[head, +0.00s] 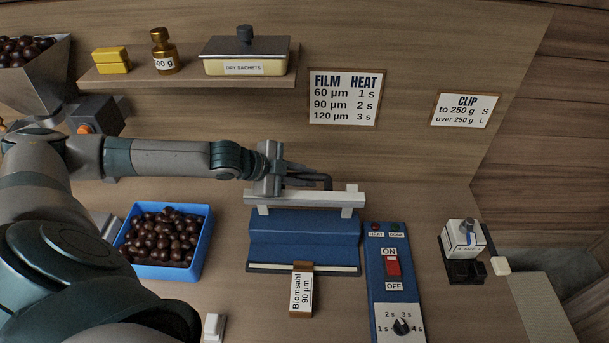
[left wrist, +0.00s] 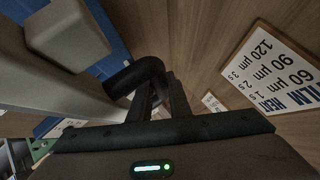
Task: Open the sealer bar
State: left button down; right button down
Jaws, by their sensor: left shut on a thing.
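The sealer bar (head: 290,199) is a long white bar at the back of the blue sealer body (head: 305,237). It stands raised, away from the pale sealing strip (head: 285,268) along the body's front edge. A dark bent handle (head: 325,180) joins the bar. My left gripper (head: 297,179) reaches in from the left and is shut on this handle. In the left wrist view the dark handle (left wrist: 137,77) sits at the fingers (left wrist: 160,100), beside the white bar (left wrist: 50,75). My right gripper is not in view.
A pouch labelled Blomsahl 90 µm (head: 301,291) lies at the sealer's front. A blue control box (head: 390,270) with a red switch stands right of it. A blue crate of chestnuts (head: 198,262) stands left. A shelf (head: 190,78) runs above.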

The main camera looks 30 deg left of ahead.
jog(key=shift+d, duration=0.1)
pick_arm(q)
jog(key=c, duration=1.6)
grip_release()
jog(key=shift+s, duration=0.1)
jog(key=shift+c, duration=0.2)
